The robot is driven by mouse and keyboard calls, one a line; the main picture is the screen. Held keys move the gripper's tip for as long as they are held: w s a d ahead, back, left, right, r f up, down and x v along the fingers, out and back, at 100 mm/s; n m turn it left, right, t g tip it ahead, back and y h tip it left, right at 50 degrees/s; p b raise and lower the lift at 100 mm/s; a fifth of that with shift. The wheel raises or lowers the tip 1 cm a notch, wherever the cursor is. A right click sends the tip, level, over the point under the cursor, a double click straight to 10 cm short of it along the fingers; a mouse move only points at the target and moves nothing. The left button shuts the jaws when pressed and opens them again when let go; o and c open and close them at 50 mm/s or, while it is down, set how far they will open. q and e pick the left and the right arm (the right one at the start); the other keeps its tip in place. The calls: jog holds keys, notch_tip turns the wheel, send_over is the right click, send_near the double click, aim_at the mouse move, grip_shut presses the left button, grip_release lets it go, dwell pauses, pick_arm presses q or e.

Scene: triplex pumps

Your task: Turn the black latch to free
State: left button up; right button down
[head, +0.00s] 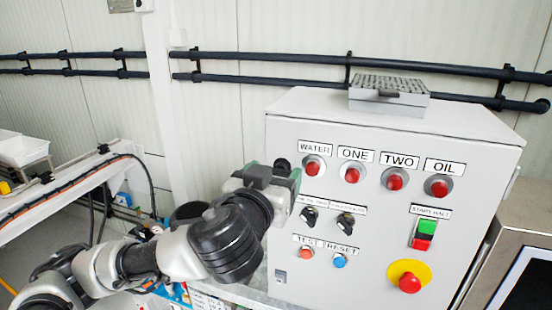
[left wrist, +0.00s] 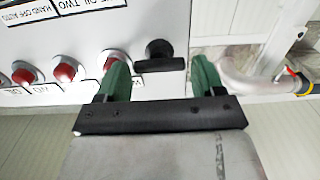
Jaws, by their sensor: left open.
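The black latch (left wrist: 160,57) sticks out from the white control cabinet (left wrist: 160,87), close to its edge. In the head view the latch (head: 282,163) shows as a small dark knob at the cabinet's upper left, partly hidden by my gripper. My left gripper (head: 282,178) is in front of the cabinet's left side. In the left wrist view its green fingers (left wrist: 161,75) are open, one to each side of the latch, with nothing held. I cannot tell whether either finger touches it. My right gripper is not in view.
Red lamps (head: 352,175) stand in a row right of the latch, above two black selector switches (head: 346,222). A red emergency button (head: 410,283) sits lower right. A grey box (head: 388,97) lies on the cabinet. A pipe (left wrist: 250,82) runs beside it.

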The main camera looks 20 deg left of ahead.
pick_arm(q)
jog(key=shift+w, duration=0.7)
jog(key=shift+s, duration=0.1)
jog(key=c, duration=0.6)
jog(key=shift+c, duration=0.2)
